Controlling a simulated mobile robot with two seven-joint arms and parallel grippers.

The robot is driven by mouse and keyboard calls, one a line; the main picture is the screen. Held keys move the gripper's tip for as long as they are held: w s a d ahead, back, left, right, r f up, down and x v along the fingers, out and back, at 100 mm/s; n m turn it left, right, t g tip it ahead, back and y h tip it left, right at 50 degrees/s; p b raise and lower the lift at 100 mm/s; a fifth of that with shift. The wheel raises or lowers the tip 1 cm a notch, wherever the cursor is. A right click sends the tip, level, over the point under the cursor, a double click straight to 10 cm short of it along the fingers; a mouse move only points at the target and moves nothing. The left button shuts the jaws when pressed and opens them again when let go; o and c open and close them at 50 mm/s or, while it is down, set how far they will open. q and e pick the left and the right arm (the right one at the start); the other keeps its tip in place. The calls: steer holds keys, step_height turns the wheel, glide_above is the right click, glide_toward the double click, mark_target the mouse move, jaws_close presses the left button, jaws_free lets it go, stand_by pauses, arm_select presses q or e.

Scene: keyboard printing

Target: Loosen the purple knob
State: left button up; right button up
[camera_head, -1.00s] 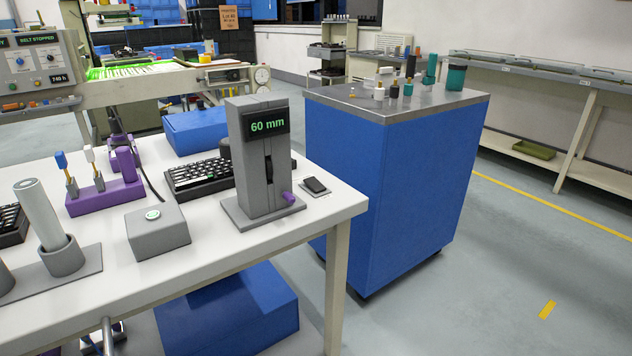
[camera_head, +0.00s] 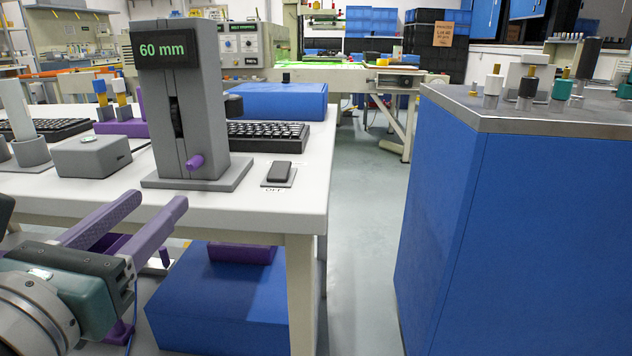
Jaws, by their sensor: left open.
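The small purple knob (camera_head: 195,162) sticks out of the lower front of a grey upright device (camera_head: 200,110), which stands on the white table and reads "60 mm". My left gripper (camera_head: 157,203) has purple fingers and is at the lower left, in front of the table's front edge. Its fingers are apart and nothing shows between them. They are to the left of and below the knob in the picture, not touching it. My right gripper is out of view.
A black switch on a small plate (camera_head: 279,173) lies right of the device. A grey button box (camera_head: 92,157) and cylinders (camera_head: 30,150) stand left. A keyboard (camera_head: 265,136) is behind. A blue cabinet (camera_head: 500,230) stands right, with a free floor gap between.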

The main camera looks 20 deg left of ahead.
mark_target(190, 167)
arm_select(q)
steer(key=x, duration=0.5)
steer(key=b+x, duration=0.1)
steer(key=x, duration=0.3)
steer(key=shift+w+a, duration=0.35)
jaws_close()
